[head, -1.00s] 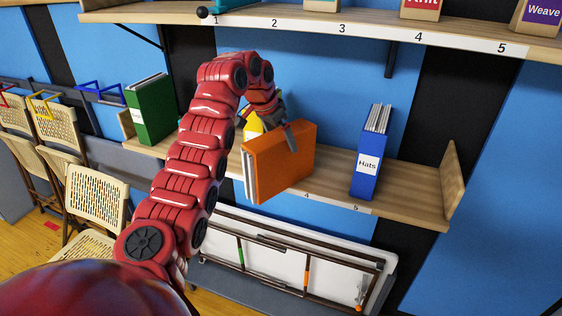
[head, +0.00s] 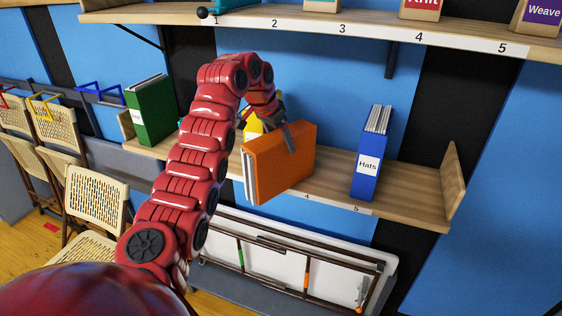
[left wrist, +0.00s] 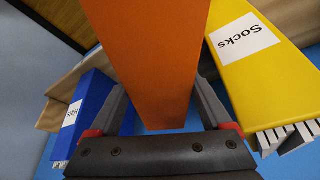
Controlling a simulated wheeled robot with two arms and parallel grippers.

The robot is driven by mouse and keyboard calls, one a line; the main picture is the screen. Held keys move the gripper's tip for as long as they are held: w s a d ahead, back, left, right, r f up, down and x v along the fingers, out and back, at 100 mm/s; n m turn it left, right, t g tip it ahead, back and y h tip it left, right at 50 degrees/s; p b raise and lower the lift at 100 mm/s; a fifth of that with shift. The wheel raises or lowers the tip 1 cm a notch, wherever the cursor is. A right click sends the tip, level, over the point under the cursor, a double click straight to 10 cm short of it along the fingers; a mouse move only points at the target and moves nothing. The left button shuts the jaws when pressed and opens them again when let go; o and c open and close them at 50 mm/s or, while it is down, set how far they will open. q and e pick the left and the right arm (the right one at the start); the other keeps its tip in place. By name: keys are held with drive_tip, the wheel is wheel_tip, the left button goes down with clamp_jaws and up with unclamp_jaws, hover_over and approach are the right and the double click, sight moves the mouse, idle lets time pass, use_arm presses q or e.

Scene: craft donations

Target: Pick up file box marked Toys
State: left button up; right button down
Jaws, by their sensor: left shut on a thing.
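An orange file box (head: 285,165) is in my left gripper (head: 287,138), in front of the lower shelf in the head view. One finger lies against its visible broad side. In the left wrist view, the orange box (left wrist: 150,60) stands between the two fingers of the left gripper (left wrist: 165,105). The gripper is shut on it. No label shows on the orange box from these angles, so I cannot read its marking. My right gripper is not in view.
The lower shelf (head: 410,199) holds a blue box marked Hats (head: 367,165) at right and a green box (head: 152,110) at left. A yellow box marked Socks (left wrist: 265,60) is beside the orange one. An upper shelf (head: 300,31) runs above. Folding chairs (head: 95,195) stand at left.

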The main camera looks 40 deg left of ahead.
use_arm(q)
clamp_jaws()
drive_tip(key=shift+r, duration=0.15)
